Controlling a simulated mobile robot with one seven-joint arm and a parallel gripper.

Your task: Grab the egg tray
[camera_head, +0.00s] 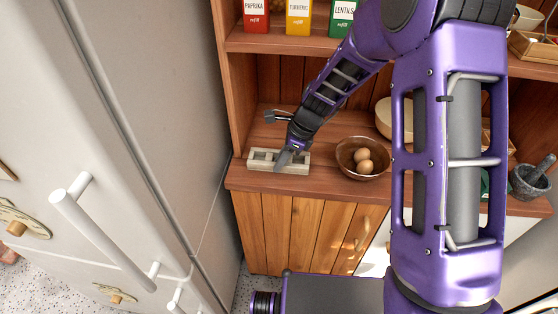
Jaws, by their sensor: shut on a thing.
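The egg tray (262,158) is a small pale grey-beige tray with hollows. It lies at the left end of the wooden counter, close to its front edge. My gripper (284,158) reaches down onto the tray from above and is shut on it near its middle. The fingertips and part of the tray are hidden behind the gripper. The tray appears to rest on the counter; I cannot tell if it is lifted at all.
A brown bowl (345,160) with eggs (364,166) stands just right of the tray. Spice boxes (298,16) stand on the shelf above. A white fridge (150,130) closes off the left side. A mortar (528,182) stands far right.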

